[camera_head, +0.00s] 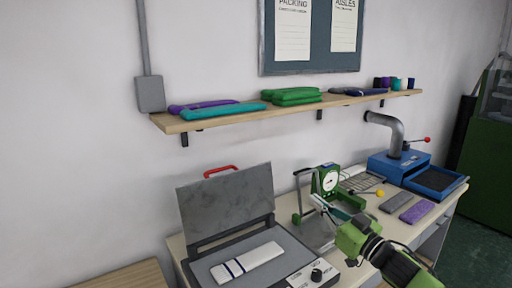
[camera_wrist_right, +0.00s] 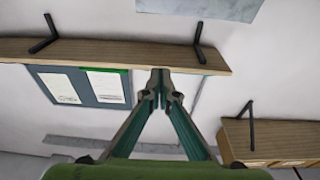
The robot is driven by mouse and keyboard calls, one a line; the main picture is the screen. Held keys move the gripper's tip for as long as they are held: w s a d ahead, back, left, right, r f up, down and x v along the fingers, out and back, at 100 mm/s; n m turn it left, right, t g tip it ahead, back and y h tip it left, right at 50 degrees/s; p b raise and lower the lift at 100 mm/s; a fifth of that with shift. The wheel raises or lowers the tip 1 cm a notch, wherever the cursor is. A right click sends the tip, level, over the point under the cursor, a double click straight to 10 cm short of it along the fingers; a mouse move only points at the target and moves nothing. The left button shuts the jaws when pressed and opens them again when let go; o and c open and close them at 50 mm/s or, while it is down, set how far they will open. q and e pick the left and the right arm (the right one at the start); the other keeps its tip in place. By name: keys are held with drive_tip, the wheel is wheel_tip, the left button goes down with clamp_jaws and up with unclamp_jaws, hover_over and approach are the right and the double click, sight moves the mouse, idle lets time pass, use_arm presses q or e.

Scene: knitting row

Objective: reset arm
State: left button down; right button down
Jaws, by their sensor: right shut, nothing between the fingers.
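My right gripper (camera_head: 318,203) reaches in from the lower right above the worktable (camera_head: 452,203), in front of a green dial device (camera_head: 328,181). Its fingers are shut and empty, and they also show shut together in the right wrist view (camera_wrist_right: 161,88). The wrist view looks toward the wall, with a shelf and a board in it. My left gripper is not in view.
An open press with a raised grey lid (camera_head: 228,203) holds a white striped strip (camera_head: 247,262). A blue machine (camera_head: 399,166) with a pipe stands right. Grey (camera_head: 396,201) and purple (camera_head: 417,212) pieces lie before it. A wall shelf (camera_head: 222,119) carries folded textiles.

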drive_tip(key=s+a+f+m+g+h, duration=0.25)
drive_tip(key=s+f, duration=0.45)
drive_tip(key=f, duration=0.4)
drive_tip(key=s+a+f+m+g+h, duration=0.1)
drive_tip(key=s+a+f+g+h, duration=0.2)
drive_tip(key=s+f, duration=0.55)
drive_tip(key=s+d+f+g+h, duration=0.2)
drive_tip(key=s+d+f+g, duration=0.15)
drive_tip(key=s, duration=0.65)
drive_tip(key=s+d+f+g+h, duration=0.1)
drive_tip(key=s+d+f+g, duration=0.1)
drive_tip(key=s+f, duration=0.5)
drive_tip(key=s+d+f+g+h, duration=0.2)
drive_tip(key=s+d, duration=0.1)
drive_tip(key=s, duration=0.9)
wheel_tip(320, 180, down, 26)
drive_tip(key=s+g, duration=0.1)
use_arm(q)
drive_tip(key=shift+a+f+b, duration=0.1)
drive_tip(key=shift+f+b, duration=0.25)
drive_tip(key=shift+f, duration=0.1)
use_arm(e)
drive_tip(key=s+d+f+g, duration=0.1)
drive_tip(key=s+d+f, duration=0.2)
drive_tip(key=s+f, duration=1.4)
drive_tip(key=shift+s, duration=0.25)
